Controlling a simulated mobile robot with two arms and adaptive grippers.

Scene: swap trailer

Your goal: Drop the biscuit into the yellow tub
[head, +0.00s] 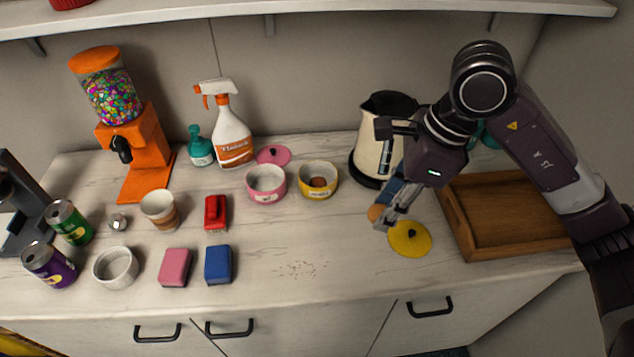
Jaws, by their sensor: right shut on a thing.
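The yellow tub (318,194) stands uncovered on the counter, right of the pink tub (266,193). A brown round piece lies inside it. My right gripper (382,218) is shut on a small orange-brown biscuit (375,212), to the right of and nearer than the yellow tub. The biscuit shows at the fingertips, partly hidden by them. The yellow lid (411,240) lies on the counter just right of the gripper. My left gripper is not in view.
A cream kettle (367,160) stands behind my right gripper, and a wooden tray (510,237) lies to the right. Blue (218,264) and pink (174,267) sponges lie front left. Crumbs (303,269) lie on the otherwise clear front middle.

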